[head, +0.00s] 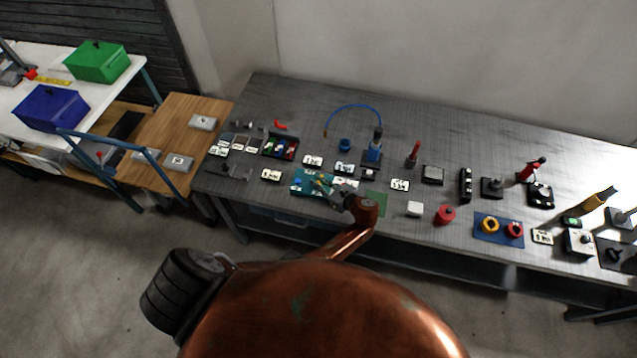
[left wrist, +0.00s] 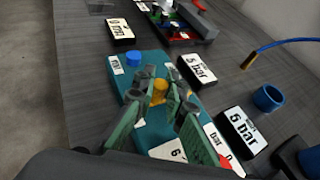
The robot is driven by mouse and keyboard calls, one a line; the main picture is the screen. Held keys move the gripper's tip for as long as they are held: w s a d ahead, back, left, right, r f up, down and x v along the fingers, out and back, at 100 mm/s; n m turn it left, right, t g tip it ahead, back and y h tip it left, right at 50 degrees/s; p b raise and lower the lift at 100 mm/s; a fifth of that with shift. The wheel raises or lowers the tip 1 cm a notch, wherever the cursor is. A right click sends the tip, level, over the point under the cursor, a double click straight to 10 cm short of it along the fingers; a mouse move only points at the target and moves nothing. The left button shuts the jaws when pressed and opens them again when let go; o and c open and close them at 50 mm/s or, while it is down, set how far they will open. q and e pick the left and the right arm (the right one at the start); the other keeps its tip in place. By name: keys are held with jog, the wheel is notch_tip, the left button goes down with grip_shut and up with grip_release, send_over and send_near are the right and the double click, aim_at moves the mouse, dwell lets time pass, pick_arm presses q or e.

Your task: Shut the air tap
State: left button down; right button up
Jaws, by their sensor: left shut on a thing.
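A teal board (head: 299,187) lies near the front edge of the grey table; it also fills the middle of the left wrist view (left wrist: 122,80). A small yellow part (left wrist: 159,88), seemingly the tap's handle, stands on it between the fingers of my left gripper (left wrist: 160,95). The left gripper, which also shows over the board in the head view (head: 328,187), is shut on this part. A blue knob (left wrist: 133,58) is on the board beyond the fingers. The fingers hide the part's lower end, so I cannot tell how it is turned. My right gripper is not in view.
A dark tray (head: 280,146) of coloured parts is at back left.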

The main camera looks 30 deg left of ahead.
aim_at(319, 182)
pick_arm(q)
jog(key=c, duration=2)
grip_release()
jog(key=shift+w, duration=0.1)
jog(key=shift+o, duration=0.2)
notch_tip(319, 182, up, 10)
jog(key=shift+r, duration=0.1)
